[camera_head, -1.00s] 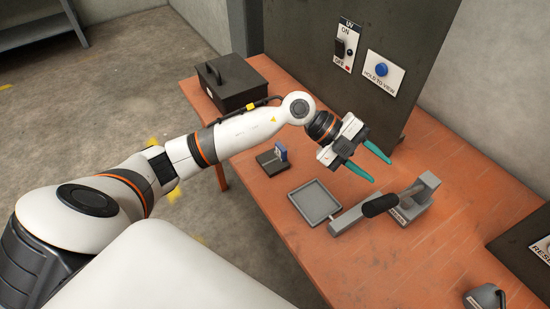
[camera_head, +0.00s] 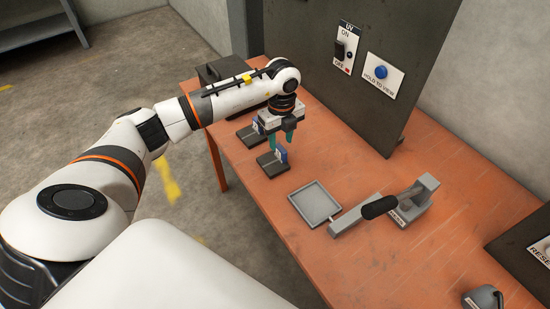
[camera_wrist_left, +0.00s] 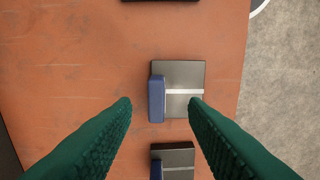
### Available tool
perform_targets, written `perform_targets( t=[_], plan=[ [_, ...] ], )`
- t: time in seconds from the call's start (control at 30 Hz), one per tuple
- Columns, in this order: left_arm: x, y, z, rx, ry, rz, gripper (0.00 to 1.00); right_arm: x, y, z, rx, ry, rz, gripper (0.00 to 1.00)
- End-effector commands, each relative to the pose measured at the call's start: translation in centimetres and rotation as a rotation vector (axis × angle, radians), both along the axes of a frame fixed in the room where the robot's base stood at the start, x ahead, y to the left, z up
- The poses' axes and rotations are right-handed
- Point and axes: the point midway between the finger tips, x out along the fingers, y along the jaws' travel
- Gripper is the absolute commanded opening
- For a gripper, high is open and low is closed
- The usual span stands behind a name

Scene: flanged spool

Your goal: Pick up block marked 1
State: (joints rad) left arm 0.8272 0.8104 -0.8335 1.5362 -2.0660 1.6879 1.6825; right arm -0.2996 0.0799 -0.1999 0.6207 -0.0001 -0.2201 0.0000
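Two small blue blocks stand on dark bases at the left of the orange table. The nearer block (camera_head: 281,154) stands at the panel-side edge of its base (camera_head: 270,164). The farther block is partly hidden by my gripper, behind and left on another base (camera_head: 247,136). Any numbers are too small to read. My left gripper (camera_head: 281,145) points down with teal fingers apart, above or just behind the nearer block. In the left wrist view, a blue block (camera_wrist_left: 156,98) lies between the open fingertips (camera_wrist_left: 160,102), and another (camera_wrist_left: 156,170) is at the bottom edge. My right gripper is out of view.
A grey tray (camera_head: 297,195) and a grey device with a black handle (camera_head: 381,206) are to the right. A dark upright panel (camera_head: 375,117) with a switch and blue button stands behind. A black box (camera_head: 226,72) is behind my arm.

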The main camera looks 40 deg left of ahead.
Motion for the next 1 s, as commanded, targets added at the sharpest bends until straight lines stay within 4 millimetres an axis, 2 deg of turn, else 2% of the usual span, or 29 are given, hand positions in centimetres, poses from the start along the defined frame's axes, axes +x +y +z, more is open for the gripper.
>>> perform_targets(
  t=[0.13,0.4,0.7,0.93,1.0],
  plan=[
    [0.1,0.0,-1.2,-0.002,0.003,0.001,0.40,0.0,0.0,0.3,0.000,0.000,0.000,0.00],
    [0.4,0.1,-4.9,-0.002,0.001,-0.001,0.40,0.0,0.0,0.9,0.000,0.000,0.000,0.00],
    [0.4,0.1,-5.5,-0.001,-0.001,-0.001,0.40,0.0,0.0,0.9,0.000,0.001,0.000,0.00],
    [0.4,0.1,-5.4,-0.001,-0.001,-0.001,0.02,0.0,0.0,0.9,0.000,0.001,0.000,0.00],
    [0.4,0.1,-5.4,-0.001,-0.001,-0.001,0.00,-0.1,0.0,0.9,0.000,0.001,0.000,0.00]
  ],
)
